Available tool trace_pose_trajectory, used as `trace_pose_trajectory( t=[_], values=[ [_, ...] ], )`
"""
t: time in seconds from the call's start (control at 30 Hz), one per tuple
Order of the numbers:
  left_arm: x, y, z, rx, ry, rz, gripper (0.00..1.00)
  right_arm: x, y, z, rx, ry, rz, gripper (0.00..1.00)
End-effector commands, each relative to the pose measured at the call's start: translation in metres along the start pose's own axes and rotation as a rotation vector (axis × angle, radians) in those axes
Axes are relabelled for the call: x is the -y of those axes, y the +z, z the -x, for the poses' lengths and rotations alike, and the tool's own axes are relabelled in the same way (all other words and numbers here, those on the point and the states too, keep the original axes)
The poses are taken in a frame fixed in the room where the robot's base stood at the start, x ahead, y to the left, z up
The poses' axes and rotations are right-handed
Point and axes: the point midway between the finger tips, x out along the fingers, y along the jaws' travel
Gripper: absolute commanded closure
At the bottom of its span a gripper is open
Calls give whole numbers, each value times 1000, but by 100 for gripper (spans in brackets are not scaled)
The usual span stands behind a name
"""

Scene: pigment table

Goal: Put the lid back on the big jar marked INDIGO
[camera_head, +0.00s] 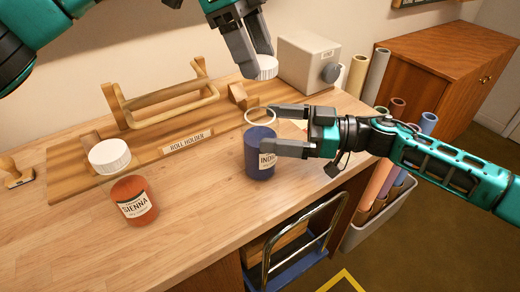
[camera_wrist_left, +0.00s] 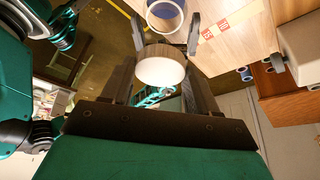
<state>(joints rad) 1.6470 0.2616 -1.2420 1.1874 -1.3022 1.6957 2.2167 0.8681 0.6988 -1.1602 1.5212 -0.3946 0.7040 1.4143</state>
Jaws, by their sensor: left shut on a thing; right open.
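The big blue jar marked INDIGO (camera_head: 257,163) stands upright on the table, its top uncovered with a pale ring-shaped rim. Its open mouth also shows in the left wrist view (camera_wrist_left: 165,14). My left gripper (camera_head: 258,60) is shut on a white lid (camera_head: 266,69), holding it in the air above and behind the jar in the head view. The lid fills the middle of the left wrist view (camera_wrist_left: 161,68). My right gripper (camera_head: 272,128) is open, with its fingers on either side of the jar's upper part; whether they touch it is unclear.
A SIENNA jar (camera_head: 134,205) with a white lid (camera_head: 110,155) stands at left. A wooden roll holder (camera_head: 165,104) lies behind. A grey box (camera_head: 307,62) stands at the back right. A stamp (camera_head: 14,174) is at the left edge. The table's front left is clear.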

Motion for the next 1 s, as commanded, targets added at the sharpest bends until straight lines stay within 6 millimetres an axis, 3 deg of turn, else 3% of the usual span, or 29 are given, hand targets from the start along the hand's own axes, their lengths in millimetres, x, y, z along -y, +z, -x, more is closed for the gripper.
trace_pose_trajectory(
  t=[0.1,0.3,0.73,1.0],
  values=[
    [0,0,0,0,0,0,69,0,-1,-23,-1,-2,2,0],
    [0,0,0,0,0,0,69,0,0,-46,0,0,1,0],
    [0,0,0,0,0,0,69,0,0,-54,1,1,1,0],
    [0,0,0,0,0,-1,69,0,0,-54,1,1,1,25]
  ],
)
